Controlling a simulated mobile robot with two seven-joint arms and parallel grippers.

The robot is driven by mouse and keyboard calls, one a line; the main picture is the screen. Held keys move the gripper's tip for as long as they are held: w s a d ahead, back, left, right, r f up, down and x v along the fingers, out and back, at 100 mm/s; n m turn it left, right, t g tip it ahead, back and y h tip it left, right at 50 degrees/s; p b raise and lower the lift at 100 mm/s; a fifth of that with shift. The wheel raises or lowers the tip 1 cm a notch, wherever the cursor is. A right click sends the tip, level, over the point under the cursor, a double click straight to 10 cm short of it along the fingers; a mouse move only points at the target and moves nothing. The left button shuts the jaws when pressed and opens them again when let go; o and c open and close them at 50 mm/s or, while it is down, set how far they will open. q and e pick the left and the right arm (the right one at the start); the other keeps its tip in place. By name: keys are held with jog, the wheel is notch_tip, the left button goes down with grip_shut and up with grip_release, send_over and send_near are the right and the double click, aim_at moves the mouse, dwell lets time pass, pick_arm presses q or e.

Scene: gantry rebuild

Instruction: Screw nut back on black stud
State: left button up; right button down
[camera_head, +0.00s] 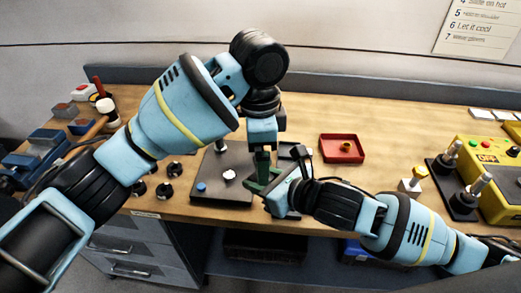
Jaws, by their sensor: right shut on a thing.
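A dark plate (212,163) lies on the bench, bearing a silver post (220,146), a small silver piece (229,175) and a blue knob (201,187). My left gripper (262,170) points straight down over the plate's right part; whether its fingers are open or shut is unclear. My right gripper (258,186), with green fingers, reaches in from the right just below it, very close or touching. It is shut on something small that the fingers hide. I cannot make out the black stud. A brass nut-like piece (346,147) lies in a red tray (328,156).
A yellow box (484,150) with buttons and black-based posts (463,197) stand at the right. A yellow-topped block (415,178) is nearer. Several black knobs (164,190) lie left of the plate. The bench beyond the tray is clear.

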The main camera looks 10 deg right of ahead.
pick_arm(q)
jog(key=n, duration=1.3)
jog(key=shift+w+t, duration=0.1)
jog(key=shift+t, duration=0.2)
jog(key=shift+d+n, duration=0.1)
jog(key=shift+n, duration=0.6)
jog(key=c, duration=1.8)
jog(key=m, duration=0.6)
jog(key=shift+a, duration=0.25)
jog(key=shift+c, duration=0.2)
jog(key=m, duration=0.7)
jog(key=o, duration=0.6)
jog(key=shift+m, duration=0.4)
jog(key=o, duration=1.2)
jog(key=shift+d+g, duration=0.15)
jog(key=shift+g, duration=0.25)
